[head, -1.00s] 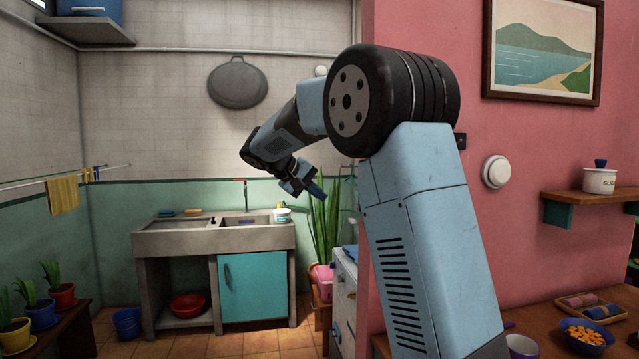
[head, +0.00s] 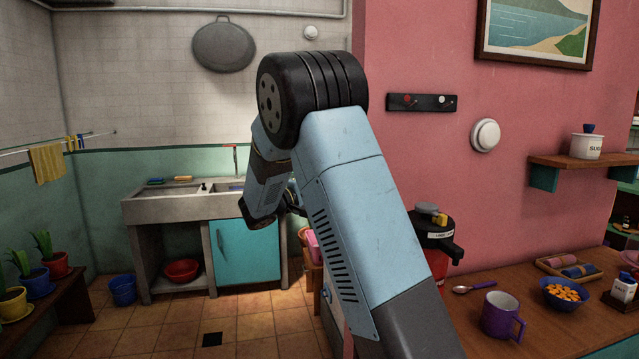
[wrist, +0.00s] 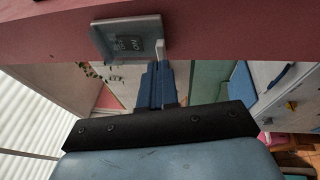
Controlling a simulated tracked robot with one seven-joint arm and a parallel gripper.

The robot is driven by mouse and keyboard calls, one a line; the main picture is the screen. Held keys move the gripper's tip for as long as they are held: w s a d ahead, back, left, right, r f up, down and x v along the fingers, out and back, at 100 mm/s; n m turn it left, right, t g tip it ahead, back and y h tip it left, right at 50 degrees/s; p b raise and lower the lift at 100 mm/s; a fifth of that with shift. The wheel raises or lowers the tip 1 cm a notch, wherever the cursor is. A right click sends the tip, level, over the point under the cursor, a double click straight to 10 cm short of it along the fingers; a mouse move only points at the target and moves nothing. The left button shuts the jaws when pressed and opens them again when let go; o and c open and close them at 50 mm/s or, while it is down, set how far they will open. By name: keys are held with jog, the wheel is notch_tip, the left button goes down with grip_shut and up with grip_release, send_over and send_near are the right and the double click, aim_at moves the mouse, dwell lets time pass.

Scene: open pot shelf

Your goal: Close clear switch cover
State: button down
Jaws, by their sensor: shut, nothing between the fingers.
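In the wrist view, a greyish see-through switch cover (wrist: 104,42) sits on the pink wall band at the top, with dark switch markings showing through or beside it. A pale upright edge stands at its right side; I cannot tell how far the cover is swung. My gripper (wrist: 156,68) is shut and empty, its blue fingers pointing up the picture just below and right of the cover. I cannot tell whether the fingertips touch it. In the head view my gripper is hidden behind my arm, and the switch is not visible.
In the head view, a counter (head: 590,312) at the right holds a purple mug (head: 498,315), a spoon and a blue bowl (head: 563,293). A black-topped red appliance (head: 432,237) stands beside my arm. A sink unit (head: 170,210) stands at the back; tiled floor lies before it.

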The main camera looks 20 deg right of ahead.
jog(key=shift+d+f, duration=0.35)
jog(key=shift+d, duration=0.25)
dwell(0.3)
jog(key=f+v, duration=0.1)
jog(key=v, duration=0.9)
jog(key=s+d+m+g+y, duration=0.1)
jog(key=s+d+y, duration=0.2)
jog(key=s, duration=0.4)
jog(key=s+d+r+g+y, duration=0.1)
jog(key=s+d+g+y, duration=0.1)
jog(key=s+d+y, duration=0.3)
jog(key=s+d+m+g+y, duration=0.1)
jog(key=s+d+y, duration=0.1)
jog(key=s, duration=0.6)
jog(key=s+a+t+y, duration=0.2)
jog(key=s+a+y, duration=0.2)
jog(key=s, duration=0.5)
jog(key=s+a+m+t+y, duration=0.1)
jog(key=s+a+t+y, duration=0.2)
jog(key=s, duration=0.6)
jog(key=shift+s+a+r+y, duration=0.2)
jog(key=shift+a+y, duration=0.5)
jog(key=shift+y, duration=0.5)
